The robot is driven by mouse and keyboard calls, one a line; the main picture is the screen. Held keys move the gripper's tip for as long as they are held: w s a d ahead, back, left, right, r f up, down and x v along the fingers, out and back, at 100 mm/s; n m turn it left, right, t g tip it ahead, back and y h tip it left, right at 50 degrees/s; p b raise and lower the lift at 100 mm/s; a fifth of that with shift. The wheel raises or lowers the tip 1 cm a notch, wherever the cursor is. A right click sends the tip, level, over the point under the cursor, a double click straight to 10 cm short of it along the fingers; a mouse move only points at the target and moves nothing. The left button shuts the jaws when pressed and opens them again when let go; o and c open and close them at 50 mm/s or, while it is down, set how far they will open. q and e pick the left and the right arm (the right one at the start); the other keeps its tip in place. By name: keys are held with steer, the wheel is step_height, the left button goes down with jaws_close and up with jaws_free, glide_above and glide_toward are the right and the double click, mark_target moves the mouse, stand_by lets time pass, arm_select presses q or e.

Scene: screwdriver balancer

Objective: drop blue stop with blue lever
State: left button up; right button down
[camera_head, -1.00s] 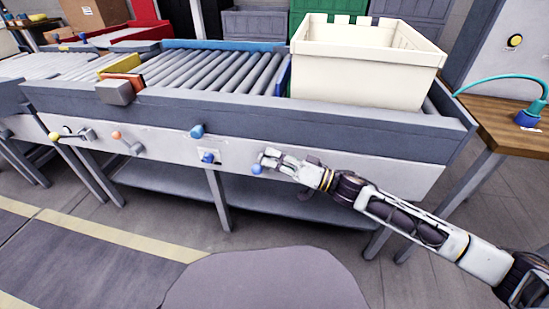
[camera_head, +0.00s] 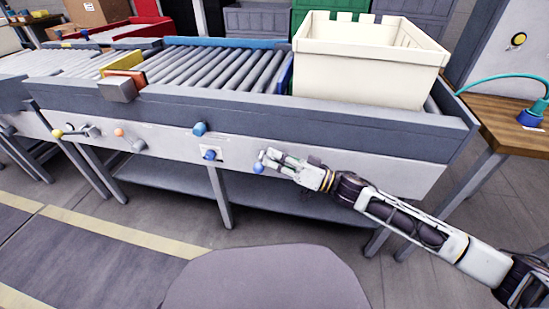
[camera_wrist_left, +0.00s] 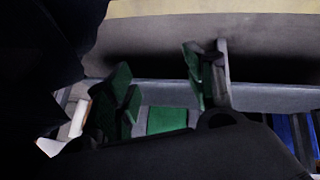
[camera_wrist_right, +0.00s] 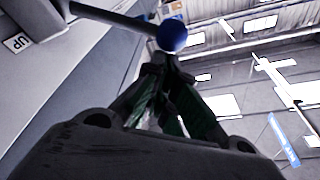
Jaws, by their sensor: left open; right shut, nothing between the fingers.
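The blue lever's ball (camera_head: 258,168) sits at the front of the conveyor's side panel. My right gripper (camera_head: 265,158) is shut and empty, with its fingertips right at the ball. In the right wrist view the blue ball (camera_wrist_right: 172,36) is just beyond the shut fingertips (camera_wrist_right: 163,66), and its grey rod runs left toward the panel. I cannot tell whether they touch. The lever's pivot is hidden behind my gripper in the head view. The blue stop (camera_head: 285,76) shows as a blue plate beside the crate. My left gripper (camera_wrist_left: 157,65) is open and empty, outside the head view.
A cream crate (camera_head: 370,75) stands on the rollers right of the blue stop. A wooden table (camera_head: 510,130) stands at the right.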

arm_select(q)
steer(key=shift+w+r, duration=0.15)
arm_select(e)
steer(key=shift+s+f, duration=0.15)
arm_select(q)
steer(key=shift+s+a, duration=0.15)
steer(key=shift+s, duration=0.1)
arm_select(e)
step_height(320, 180, down, 13)
steer(key=s+a+n+g+y, duration=0.1)
steer(key=s+n+g, duration=0.2)
steer(key=n, duration=1.2)
steer(key=shift+g+y, duration=0.4)
steer(key=shift+g, duration=0.4)
steer(key=shift+f, duration=0.1)
arm_select(q)
steer(key=shift+w+r, duration=0.1)
steer(key=shift+w+r+p, duration=0.3)
steer(key=shift+w+r, duration=0.05)
steer(key=shift+w, duration=0.15)
